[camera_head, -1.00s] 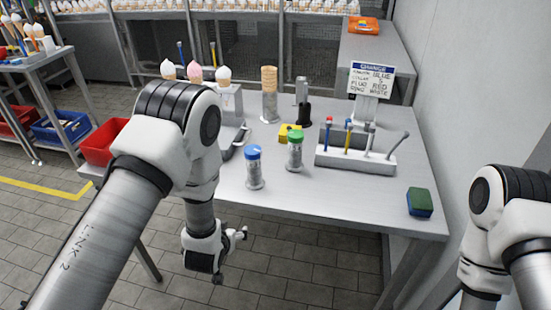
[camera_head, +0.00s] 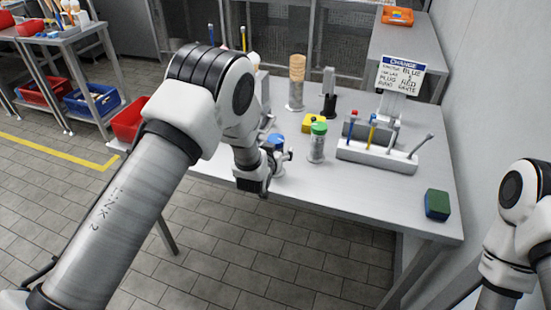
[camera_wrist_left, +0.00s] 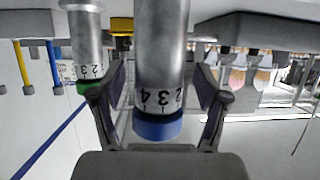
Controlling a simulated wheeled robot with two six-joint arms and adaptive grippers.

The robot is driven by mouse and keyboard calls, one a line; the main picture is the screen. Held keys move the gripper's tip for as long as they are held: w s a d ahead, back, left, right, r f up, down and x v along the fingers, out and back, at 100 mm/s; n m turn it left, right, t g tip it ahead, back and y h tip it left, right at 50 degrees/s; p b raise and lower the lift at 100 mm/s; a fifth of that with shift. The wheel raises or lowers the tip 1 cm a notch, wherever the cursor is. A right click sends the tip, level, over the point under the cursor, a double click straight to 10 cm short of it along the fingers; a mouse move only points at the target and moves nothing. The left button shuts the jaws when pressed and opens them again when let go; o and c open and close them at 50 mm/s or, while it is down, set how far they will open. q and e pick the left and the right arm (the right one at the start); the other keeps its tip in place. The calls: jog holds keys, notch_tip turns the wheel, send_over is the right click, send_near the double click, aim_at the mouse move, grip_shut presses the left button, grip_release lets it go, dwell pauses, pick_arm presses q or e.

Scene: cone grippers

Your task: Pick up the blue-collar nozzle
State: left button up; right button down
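The blue-collar nozzle (camera_head: 275,142) stands near the front edge of the table, partly hidden by my left gripper. In the left wrist view the nozzle (camera_wrist_left: 160,60) appears inverted, a grey metal cylinder with a numbered band and a blue collar. My left gripper (camera_head: 284,157) is at the nozzle. Its two fingers (camera_wrist_left: 160,85) stand on either side of the nozzle, with a narrow gap visible at each side, so it looks open around it. My right gripper is out of view; only part of the right arm shows at the right edge.
A green-collar nozzle (camera_head: 317,143) stands close on the right. A white rack (camera_head: 375,157) holds several tools.

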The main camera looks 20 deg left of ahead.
pick_arm(q)
grip_shut()
